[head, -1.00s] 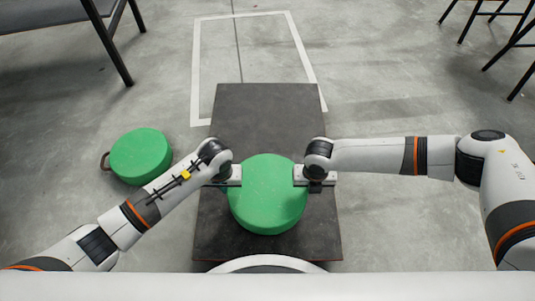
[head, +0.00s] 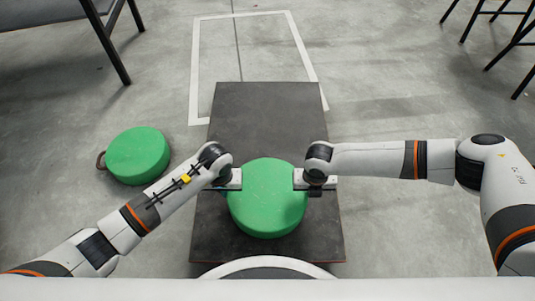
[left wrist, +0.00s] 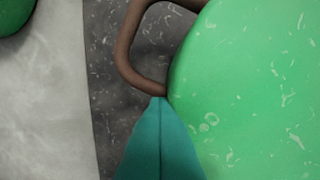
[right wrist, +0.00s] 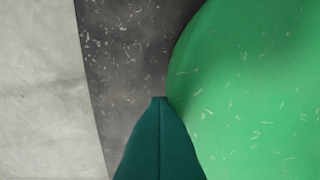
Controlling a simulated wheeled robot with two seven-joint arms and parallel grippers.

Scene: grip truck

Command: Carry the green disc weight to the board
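The green disc weight (head: 267,205) lies flat between my two grippers, over the dark board (head: 265,115). I cannot tell whether it touches the board. My left gripper (head: 236,179) is at the disc's left side. In the left wrist view its teal fingers (left wrist: 160,100) are closed on the disc's brown handle (left wrist: 133,50). My right gripper (head: 299,179) is at the disc's right side. In the right wrist view its fingers (right wrist: 160,100) are together at the disc's edge (right wrist: 240,90). No handle shows there, so whether they hold one is hidden.
A second green disc (head: 138,156) with a brown handle lies on the floor left of the board. A white outline (head: 196,65) marks the floor beyond the board. A dark table (head: 105,35) stands at upper left, and dark legs (head: 510,45) at upper right. Floor between is clear.

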